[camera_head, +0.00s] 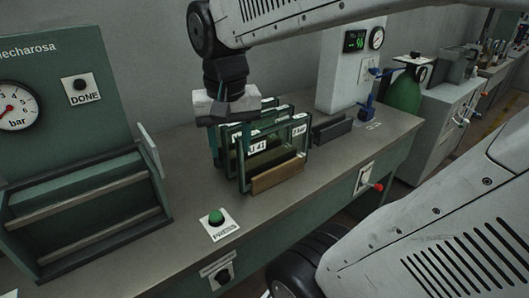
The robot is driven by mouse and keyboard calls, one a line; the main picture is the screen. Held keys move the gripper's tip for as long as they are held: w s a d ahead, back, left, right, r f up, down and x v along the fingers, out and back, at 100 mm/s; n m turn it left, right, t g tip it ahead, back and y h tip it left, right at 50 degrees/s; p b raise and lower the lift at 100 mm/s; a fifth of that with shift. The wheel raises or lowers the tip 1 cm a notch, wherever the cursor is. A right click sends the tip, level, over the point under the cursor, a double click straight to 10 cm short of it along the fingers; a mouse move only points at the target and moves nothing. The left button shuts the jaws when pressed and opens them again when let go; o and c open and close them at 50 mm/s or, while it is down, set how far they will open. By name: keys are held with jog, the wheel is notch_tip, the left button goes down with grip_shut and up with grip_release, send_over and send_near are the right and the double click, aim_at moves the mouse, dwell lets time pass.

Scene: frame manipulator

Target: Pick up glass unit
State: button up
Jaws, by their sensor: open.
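Several glass units (262,158) with dark green frames stand upright, one behind another, in a wooden-faced rack (277,178) on the bench. White labels on them read roughly "LI 41" and "1 bar". My gripper (229,150) hangs from the arm at the left end of the glass units, its pale body just above their tops. Its jaws are open and point down. One dark finger shows left of the front unit. The other finger is hard to tell from the frames, and I cannot tell whether either touches the glass.
A green panel with a gauge (15,110) and a slatted holder (85,205) stands at the left. A green button (216,217) sits on the bench in front. A white device (352,65), a dark empty-looking block (332,129) and a green cylinder (404,92) are at the right.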

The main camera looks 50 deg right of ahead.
jog(key=w+d+m, duration=0.5)
jog(key=d+m, duration=0.1)
jog(key=d, duration=0.4)
jog(key=m+g, duration=0.1)
jog(key=m, duration=0.6)
send_over(277, 124)
jog(key=a, duration=0.1)
jog(key=shift+w+a+f+h, duration=0.1)
jog(key=shift+w+f+h, duration=0.05)
jog(key=shift+f+h, duration=0.2)
jog(key=shift+d+f+m, duration=0.25)
jog(key=shift+f+m, duration=0.05)
jog(key=f, duration=0.7)
jog(key=shift+s+d+f, duration=0.15)
jog(key=shift+s+d, duration=0.05)
jog(key=shift+d, duration=0.1)
grip_shut()
